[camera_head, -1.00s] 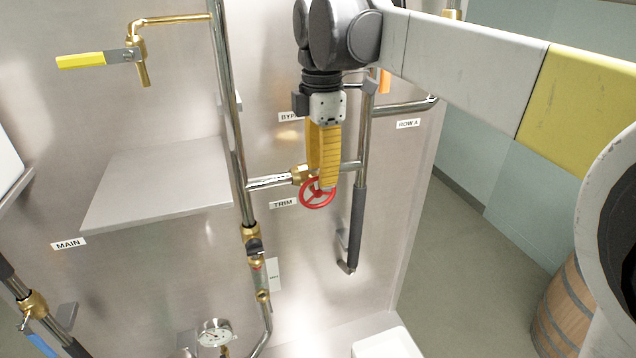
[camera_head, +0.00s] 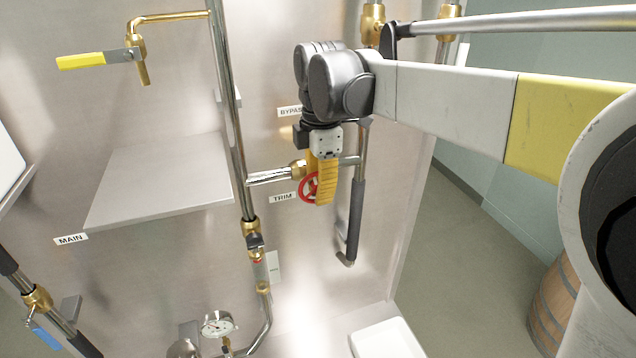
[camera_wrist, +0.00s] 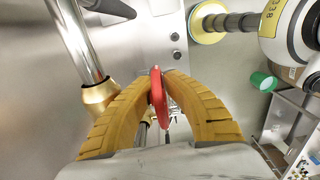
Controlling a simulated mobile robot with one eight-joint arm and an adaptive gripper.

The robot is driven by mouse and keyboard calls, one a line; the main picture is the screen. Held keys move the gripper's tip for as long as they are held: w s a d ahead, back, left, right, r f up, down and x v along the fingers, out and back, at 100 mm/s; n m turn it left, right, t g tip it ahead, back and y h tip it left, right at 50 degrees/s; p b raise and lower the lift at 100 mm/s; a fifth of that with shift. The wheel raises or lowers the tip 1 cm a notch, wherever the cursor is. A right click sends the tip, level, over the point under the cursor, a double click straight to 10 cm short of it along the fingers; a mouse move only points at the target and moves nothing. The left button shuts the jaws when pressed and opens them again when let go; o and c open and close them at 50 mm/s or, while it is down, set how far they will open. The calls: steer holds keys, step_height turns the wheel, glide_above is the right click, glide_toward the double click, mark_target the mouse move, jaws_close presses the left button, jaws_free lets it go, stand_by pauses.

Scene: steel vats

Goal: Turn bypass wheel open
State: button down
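A red handwheel (camera_head: 308,188) sits on a brass valve (camera_head: 298,169) on a horizontal pipe. The BYPASS label (camera_head: 291,111) is above it and the TRIM label (camera_head: 283,197) just below and to its left. My gripper (camera_head: 322,198) points down at the wheel, its yellow fingers covering the wheel's right side. In the wrist view, the fingertips close from both sides on the red rim (camera_wrist: 158,98), seen edge-on between them. The wheel's hub and much of its right half are hidden.
A vertical pipe with a dark sleeve (camera_head: 355,215) stands just right of the wheel, and a tall steel pipe (camera_head: 231,110) to its left. A metal shelf (camera_head: 160,180) juts out farther left. A gauge (camera_head: 217,324) is below. A barrel (camera_head: 555,305) stands at right.

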steer(key=shift+h+b, duration=0.3)
steer(key=shift+h, duration=0.1)
steer(key=shift+f+t+h+b, duration=0.1)
steer(key=shift+t+h+b, duration=0.2)
steer(key=shift+h+b, duration=0.25)
steer(key=h+b, duration=0.2)
steer(key=h, duration=0.1)
steer(key=shift+d+t, duration=0.2)
steer(key=shift+t, duration=0.2)
steer(key=shift+w+d+r+t+h+b, duration=0.1)
steer(key=shift+r+t+h+b, duration=0.15)
steer(key=shift+h+b, duration=0.7)
steer(key=shift+d+r+t+h+b, duration=0.1)
steer(key=shift+r+t+h+b, duration=0.15)
steer(key=shift+h+b, duration=0.6)
steer(key=shift+h, duration=0.25)
steer(key=c, duration=1.5)
jaws_free()
steer(key=shift+o, duration=0.2)
steer(key=shift+r, duration=0.1)
